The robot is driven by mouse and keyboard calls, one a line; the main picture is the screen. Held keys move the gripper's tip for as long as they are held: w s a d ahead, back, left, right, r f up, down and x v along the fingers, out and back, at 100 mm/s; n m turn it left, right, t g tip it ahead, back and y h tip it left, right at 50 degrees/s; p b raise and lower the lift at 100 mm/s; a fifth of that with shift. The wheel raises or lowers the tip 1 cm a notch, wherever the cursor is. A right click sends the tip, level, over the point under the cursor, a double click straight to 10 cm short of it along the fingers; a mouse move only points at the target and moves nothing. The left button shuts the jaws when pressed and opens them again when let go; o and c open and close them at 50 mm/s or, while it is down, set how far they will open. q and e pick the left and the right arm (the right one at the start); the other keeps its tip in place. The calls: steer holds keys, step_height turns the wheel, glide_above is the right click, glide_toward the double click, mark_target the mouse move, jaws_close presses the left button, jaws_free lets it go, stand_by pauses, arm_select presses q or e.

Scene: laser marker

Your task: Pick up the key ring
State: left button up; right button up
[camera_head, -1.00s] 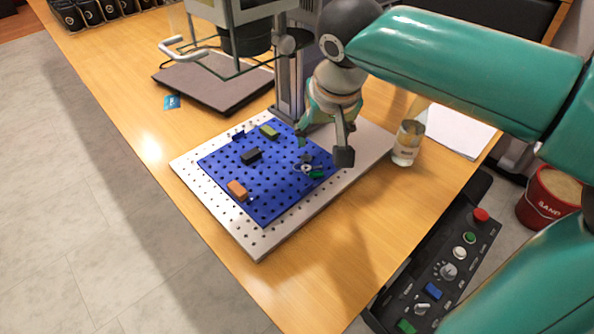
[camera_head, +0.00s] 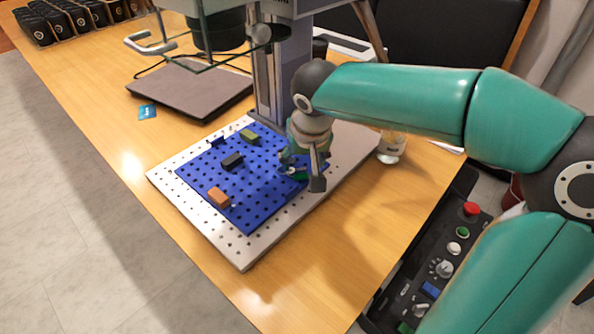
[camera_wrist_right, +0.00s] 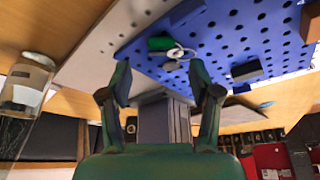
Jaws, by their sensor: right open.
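The key ring shows in the right wrist view (camera_wrist_right: 172,49), with a green tag, a metal ring and a grey piece. It lies on the blue perforated mat (camera_wrist_right: 235,40), beyond my right gripper's fingertips. In the head view the green tag (camera_head: 298,172) is partly hidden by my right gripper (camera_head: 303,174). That gripper points down over the mat's right part. In the wrist view its two fingers (camera_wrist_right: 163,90) are spread apart with nothing held, and the key ring appears between their directions, not gripped. My left gripper is not in view.
Orange (camera_head: 219,197), black (camera_head: 232,161) and olive (camera_head: 249,137) blocks sit on the blue mat. The marker's column (camera_head: 268,70) stands behind the gripper. A glass jar (camera_head: 391,147) stands to the right. A control panel (camera_head: 440,262) lies at lower right.

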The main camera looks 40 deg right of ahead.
mark_target(300, 173)
steer(key=x, duration=0.2)
steer(key=b+x, duration=0.1)
steer(key=x, duration=0.1)
steer(key=shift+s+a+f, duration=0.1)
steer(key=shift+a+f, duration=0.1)
steer(key=shift+f, duration=0.1)
jaws_close()
